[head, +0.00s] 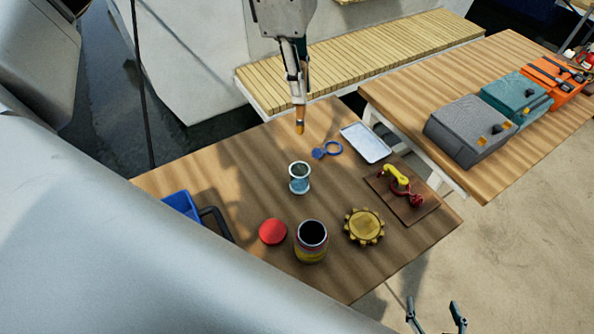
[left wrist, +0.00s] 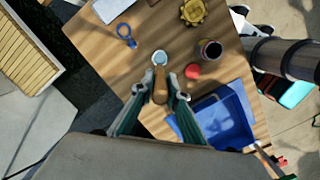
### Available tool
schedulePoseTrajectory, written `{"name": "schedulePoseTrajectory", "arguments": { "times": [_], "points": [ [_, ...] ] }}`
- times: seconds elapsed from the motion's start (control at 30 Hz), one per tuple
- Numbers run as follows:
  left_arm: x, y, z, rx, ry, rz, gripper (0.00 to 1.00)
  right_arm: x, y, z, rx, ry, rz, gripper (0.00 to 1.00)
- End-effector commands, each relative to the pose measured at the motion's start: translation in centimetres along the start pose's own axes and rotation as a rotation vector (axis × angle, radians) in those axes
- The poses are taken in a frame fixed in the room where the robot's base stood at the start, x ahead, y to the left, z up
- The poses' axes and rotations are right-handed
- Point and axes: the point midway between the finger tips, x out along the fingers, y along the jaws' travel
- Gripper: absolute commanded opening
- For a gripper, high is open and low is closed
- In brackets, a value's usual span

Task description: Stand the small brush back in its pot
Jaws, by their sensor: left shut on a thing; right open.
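My left gripper (head: 297,92) is shut on the small brush (head: 299,118), which hangs roughly upright with its orange-brown end down. In the left wrist view the brush (left wrist: 160,88) shows between the two fingers (left wrist: 160,97). A small pale blue, see-through pot (head: 299,183) stands upright on the wooden table. In the head view the brush is beyond the pot and apart from it. In the left wrist view the pot (left wrist: 160,57) lies just past the brush's end. My right gripper (head: 437,318) is open and empty at the bottom right, off the table.
Near the pot are a blue ring tool (head: 328,150), white tray (head: 366,143), red disc (head: 272,231), dark-topped can (head: 311,245), yellow toothed disc (head: 364,226) and brown board (head: 415,208) with a red-yellow item. A blue bin (left wrist: 225,117) stands at the table's edge.

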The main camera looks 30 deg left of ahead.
Motion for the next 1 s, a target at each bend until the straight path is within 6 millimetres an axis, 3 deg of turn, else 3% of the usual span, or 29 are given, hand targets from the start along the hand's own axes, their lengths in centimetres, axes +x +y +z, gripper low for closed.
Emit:
{"name": "schedulePoseTrajectory", "arguments": {
  "times": [0.5, 1.0],
  "points": [
    [12.0, -0.5, -1.6, -0.002, 0.002, -0.007, 0.00, -0.3, 0.2, -0.5, -0.002, 0.000, 0.001, 0.65],
    [17.1, -0.6, -2.2, -0.003, 0.002, -0.005, 0.00, -0.6, 0.2, -0.9, -0.002, 0.001, 0.001, 0.65]
  ]
}}
